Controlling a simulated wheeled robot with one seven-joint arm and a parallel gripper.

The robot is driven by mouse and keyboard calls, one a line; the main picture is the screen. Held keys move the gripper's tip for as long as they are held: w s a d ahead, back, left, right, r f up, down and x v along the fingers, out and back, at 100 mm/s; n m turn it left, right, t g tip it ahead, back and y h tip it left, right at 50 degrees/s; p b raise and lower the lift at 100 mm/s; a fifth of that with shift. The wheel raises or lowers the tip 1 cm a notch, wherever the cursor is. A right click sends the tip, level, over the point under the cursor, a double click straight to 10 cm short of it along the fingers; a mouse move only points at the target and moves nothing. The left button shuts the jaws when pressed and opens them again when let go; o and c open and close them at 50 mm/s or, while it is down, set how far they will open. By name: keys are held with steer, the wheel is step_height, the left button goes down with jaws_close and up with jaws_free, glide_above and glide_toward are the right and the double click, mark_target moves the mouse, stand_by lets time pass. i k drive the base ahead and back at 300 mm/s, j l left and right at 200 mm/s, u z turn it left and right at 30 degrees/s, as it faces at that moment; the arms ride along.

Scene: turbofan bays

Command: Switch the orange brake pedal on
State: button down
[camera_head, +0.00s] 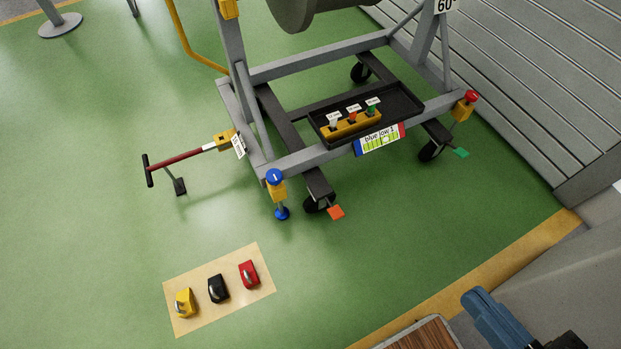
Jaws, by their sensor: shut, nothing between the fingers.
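The orange brake pedal (336,212) is a small flat tab at the front caster of the grey wheeled stand (290,163). It sticks out low, close to the green floor, just right of the black wheel (314,203). Its exact tilt is too small to tell. Nothing touches it. A green pedal (461,153) sits at the right caster. My gripper's fingers are not in view. A blue part with a dark end at the lower right looks like part of my arm, well apart from the orange pedal.
A blue-capped jack (277,192) stands left of the orange pedal. A red-handled tow bar (182,160) reaches left. A black tray (365,114) is above. A tan board (220,291) with yellow, black and red items lies in front. Floor right of the pedal is clear.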

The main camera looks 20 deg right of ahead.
mark_target(336, 212)
steer(key=i+j, duration=0.2)
steer(key=i, duration=0.25)
steer(key=i+j, duration=0.2)
steer(key=i, duration=0.25)
